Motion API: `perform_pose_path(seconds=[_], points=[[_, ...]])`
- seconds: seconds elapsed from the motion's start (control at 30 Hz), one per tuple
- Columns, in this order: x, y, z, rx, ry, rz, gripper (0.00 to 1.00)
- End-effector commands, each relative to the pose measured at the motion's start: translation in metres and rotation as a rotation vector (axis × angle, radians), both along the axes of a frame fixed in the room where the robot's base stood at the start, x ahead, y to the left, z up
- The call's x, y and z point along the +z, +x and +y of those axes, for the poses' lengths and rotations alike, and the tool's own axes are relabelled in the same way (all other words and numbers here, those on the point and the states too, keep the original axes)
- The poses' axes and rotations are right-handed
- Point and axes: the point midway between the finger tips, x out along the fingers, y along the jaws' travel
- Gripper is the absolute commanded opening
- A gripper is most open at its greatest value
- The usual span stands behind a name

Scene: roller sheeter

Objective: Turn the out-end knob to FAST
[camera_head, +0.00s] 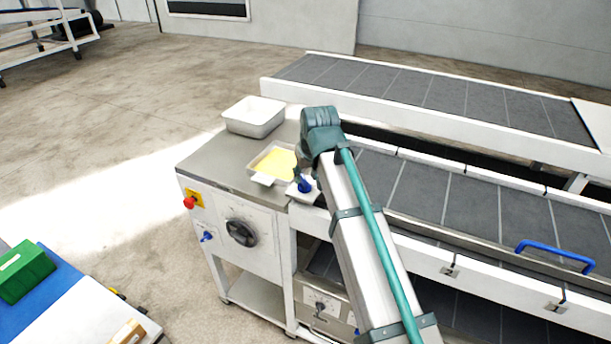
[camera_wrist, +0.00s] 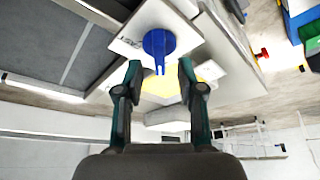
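A blue knob (camera_head: 304,185) sits on a small white plate (camera_head: 311,194) at the corner where the cabinet top meets the conveyor. In the wrist view the blue knob (camera_wrist: 158,42) is at the top centre, its narrow pointer aimed down the picture. Lettering on its plate (camera_wrist: 128,42) shows upside down and is partly hidden by the knob. My gripper (camera_wrist: 160,67) is open, one finger on each side of the knob's pointer end. I cannot tell if either finger touches; gaps show at both sides. In the head view my wrist mostly hides the fingers.
The cabinet front carries a red button (camera_head: 190,202), another blue knob (camera_head: 207,236) and a black dial (camera_head: 241,232). A yellow sheet lies in a shallow tray (camera_head: 263,180) beside my gripper. A white bin (camera_head: 254,117) stands behind. Conveyor belts (camera_head: 440,196) extend right.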

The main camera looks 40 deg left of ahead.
Motion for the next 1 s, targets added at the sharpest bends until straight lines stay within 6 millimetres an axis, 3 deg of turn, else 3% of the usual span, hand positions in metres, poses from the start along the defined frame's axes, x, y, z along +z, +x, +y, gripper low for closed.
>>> perform_pose_path(seconds=[0.23, 0.6, 0.83, 1.0], points=[[-0.019, 0.005, 0.007, 0.0, -0.001, 0.001, 0.39], [-0.024, 0.005, 0.008, 0.0, 0.0, 0.0, 0.39], [-0.023, 0.005, 0.008, 0.0, 0.0, 0.0, 0.0], [-0.023, 0.005, 0.008, 0.0, 0.0, 0.0, 0.0]])
